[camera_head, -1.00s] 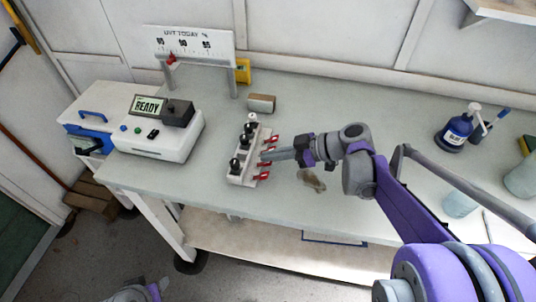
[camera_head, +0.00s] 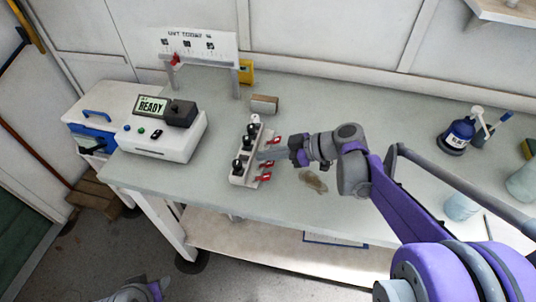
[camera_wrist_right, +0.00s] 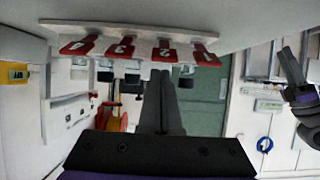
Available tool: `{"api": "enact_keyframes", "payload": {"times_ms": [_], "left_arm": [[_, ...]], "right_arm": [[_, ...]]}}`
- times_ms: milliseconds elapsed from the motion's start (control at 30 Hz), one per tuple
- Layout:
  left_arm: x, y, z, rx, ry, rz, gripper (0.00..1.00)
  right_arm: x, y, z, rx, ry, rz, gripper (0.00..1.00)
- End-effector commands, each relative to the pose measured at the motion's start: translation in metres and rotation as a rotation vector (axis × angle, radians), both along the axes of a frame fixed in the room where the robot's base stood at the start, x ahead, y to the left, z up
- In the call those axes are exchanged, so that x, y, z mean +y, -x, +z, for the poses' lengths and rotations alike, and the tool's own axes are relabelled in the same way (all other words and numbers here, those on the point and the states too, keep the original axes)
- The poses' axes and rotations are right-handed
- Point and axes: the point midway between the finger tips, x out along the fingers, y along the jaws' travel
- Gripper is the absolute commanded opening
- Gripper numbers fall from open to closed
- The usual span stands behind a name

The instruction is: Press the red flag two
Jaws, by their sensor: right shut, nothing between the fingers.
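A white block with several black knobs (camera_head: 238,168) stands on the bench and has a row of red flags along its right side. Flag two (camera_head: 266,164) shows just on the near side of my right gripper (camera_head: 262,154). In the right wrist view, the flags are numbered, and flag two (camera_wrist_right: 166,50) is between flag one (camera_wrist_right: 205,52) and flag three (camera_wrist_right: 121,47). My right gripper's closed, empty fingers (camera_wrist_right: 162,78) line up with flag two there; I cannot tell whether they touch it. Flag three is largely hidden by the gripper in the head view.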

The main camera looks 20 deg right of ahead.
Motion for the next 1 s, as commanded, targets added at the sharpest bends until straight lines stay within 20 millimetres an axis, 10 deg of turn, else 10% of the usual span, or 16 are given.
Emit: {"api": "enact_keyframes", "payload": {"times_ms": [233, 600, 1000], "left_arm": [[0.000, -0.008, 0.036, -0.016, 0.000, 0.000, 0.50], [0.000, -0.005, 0.025, -0.010, 0.000, 0.000, 0.50], [0.000, -0.005, 0.024, -0.010, 0.000, 0.000, 0.50]], "right_arm": [[0.021, -0.022, 0.040, -0.004, -0.001, 0.003, 0.00], [-0.045, 0.022, 0.050, 0.000, 0.001, -0.006, 0.00], [-0.062, 0.035, 0.057, 0.000, 0.000, -0.001, 0.00]]}}
